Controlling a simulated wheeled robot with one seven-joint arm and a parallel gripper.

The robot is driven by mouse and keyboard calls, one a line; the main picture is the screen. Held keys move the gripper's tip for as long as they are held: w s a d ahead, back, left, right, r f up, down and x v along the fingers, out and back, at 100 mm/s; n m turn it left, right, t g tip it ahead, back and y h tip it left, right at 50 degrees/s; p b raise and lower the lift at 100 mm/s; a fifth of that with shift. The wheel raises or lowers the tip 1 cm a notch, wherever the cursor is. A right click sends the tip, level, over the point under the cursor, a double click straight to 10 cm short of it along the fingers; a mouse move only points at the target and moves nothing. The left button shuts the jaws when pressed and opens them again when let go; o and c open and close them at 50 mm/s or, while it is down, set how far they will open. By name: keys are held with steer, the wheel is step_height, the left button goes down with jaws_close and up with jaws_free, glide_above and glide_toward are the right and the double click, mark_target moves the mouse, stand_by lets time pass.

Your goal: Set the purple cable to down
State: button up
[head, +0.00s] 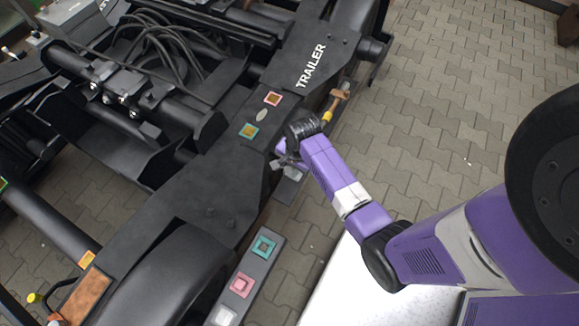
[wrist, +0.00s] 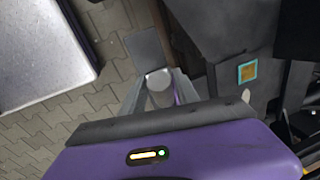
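My gripper (head: 279,163) is beside the black bogie frame, low at its right edge in the head view. In the wrist view my gripper (wrist: 160,84) has its two grey fingers on either side of a grey cylinder (wrist: 158,82). A flat grey plate (wrist: 143,48) lies just beyond the cylinder. I cannot tell whether the fingers press on the cylinder or stand slightly apart from it. A thin purple strip (wrist: 178,98), possibly the purple cable, shows by the right finger; most of it is hidden. In the head view my arm and hand cover this spot.
The bogie frame (head: 215,180) marked TRAILER fills the left. An orange and yellow fitting (head: 336,103) hangs on its edge above my gripper. A grey panel with coloured squares (head: 253,272) stands below. A white-topped surface (head: 355,280) is nearby.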

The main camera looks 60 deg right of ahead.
jaws_close()
steer(key=shift+f, duration=0.1)
stand_by(1.1)
